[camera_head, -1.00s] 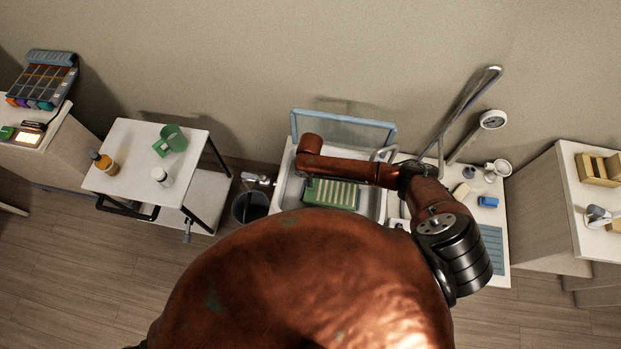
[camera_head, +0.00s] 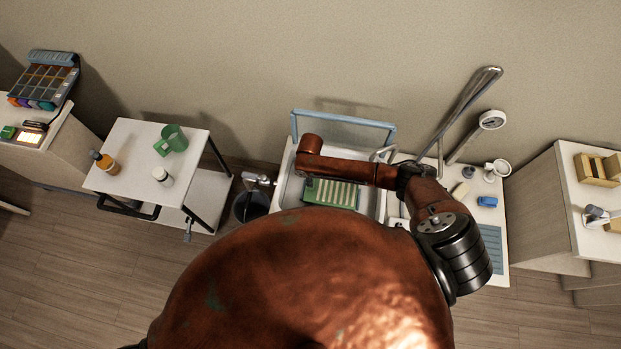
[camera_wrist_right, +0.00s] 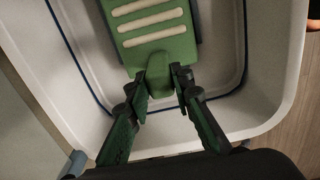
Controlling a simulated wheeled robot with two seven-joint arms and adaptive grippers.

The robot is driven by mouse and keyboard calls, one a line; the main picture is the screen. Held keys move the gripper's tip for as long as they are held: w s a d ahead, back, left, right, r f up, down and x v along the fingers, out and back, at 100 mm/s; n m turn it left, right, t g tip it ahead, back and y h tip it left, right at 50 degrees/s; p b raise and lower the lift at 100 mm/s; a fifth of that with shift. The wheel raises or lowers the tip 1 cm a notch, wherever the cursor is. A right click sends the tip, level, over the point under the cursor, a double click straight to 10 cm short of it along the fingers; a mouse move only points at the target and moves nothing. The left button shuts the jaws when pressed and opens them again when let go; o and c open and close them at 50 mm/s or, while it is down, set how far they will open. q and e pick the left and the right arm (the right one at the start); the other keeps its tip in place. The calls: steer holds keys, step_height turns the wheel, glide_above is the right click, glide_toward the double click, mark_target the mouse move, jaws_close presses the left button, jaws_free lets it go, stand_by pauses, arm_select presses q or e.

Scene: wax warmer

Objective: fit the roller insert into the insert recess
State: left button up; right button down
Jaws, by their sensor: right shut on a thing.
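The roller insert is a green plate with cream bars (camera_head: 334,194); in the head view it lies over the inside of the white basin (camera_head: 289,196). In the right wrist view the insert (camera_wrist_right: 152,35) is at the top, with its green tab towards me. My right gripper (camera_wrist_right: 157,84) is shut on that tab, one finger on each side. Dark edges show beside the insert, and a dark blue line runs around the basin's inside. The insert recess is not clearly visible, and I cannot tell whether the insert touches the bottom. My left gripper is not in view.
A translucent blue-framed lid (camera_head: 343,130) stands open behind the basin. A white cart (camera_head: 130,180) with a bottle and green holder stands left, beside a dark bucket (camera_head: 251,207).

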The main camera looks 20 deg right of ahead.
steer(key=shift+f+b, duration=0.6)
steer(key=shift+f, duration=0.45)
steer(key=c, duration=1.6)
jaws_free()
steer(key=shift+r, duration=0.1)
steer(key=shift+r+p, duration=3.95)
steer(key=shift+p, duration=0.25)
steer(key=shift+r, duration=0.1)
step_height(320, 180, up, 12)
